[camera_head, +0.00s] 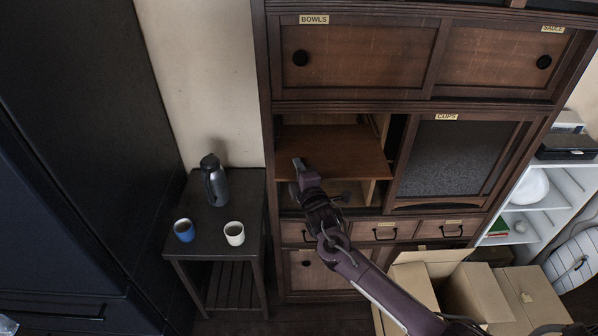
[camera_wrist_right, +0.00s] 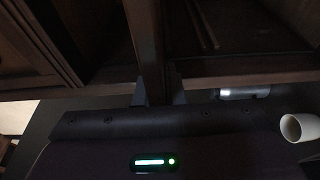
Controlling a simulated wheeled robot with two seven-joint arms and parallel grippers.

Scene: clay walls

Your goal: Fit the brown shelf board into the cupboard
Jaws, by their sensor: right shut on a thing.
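The brown shelf board (camera_head: 345,150) is in the open left compartment of the dark wooden cupboard (camera_head: 268,75), beside the door labelled CUPS. It lies roughly flat, with its near edge toward me. My right gripper (camera_head: 303,172) is shut on this near edge, toward the left end of the board. In the right wrist view, the edge of the board (camera_wrist_right: 150,45) runs between the two fingers of the gripper (camera_wrist_right: 157,92). I cannot tell whether the board touches any supports, and its far side is hard to make out. My left gripper is not in view.
A dark side table (camera_head: 185,240) left of the cupboard holds a dark bottle (camera_head: 214,180), a blue cup (camera_head: 184,230) and a white cup (camera_head: 234,233). Cardboard boxes (camera_head: 480,295) stand below at the right. The dark CUPS door (camera_head: 450,160) borders the opening.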

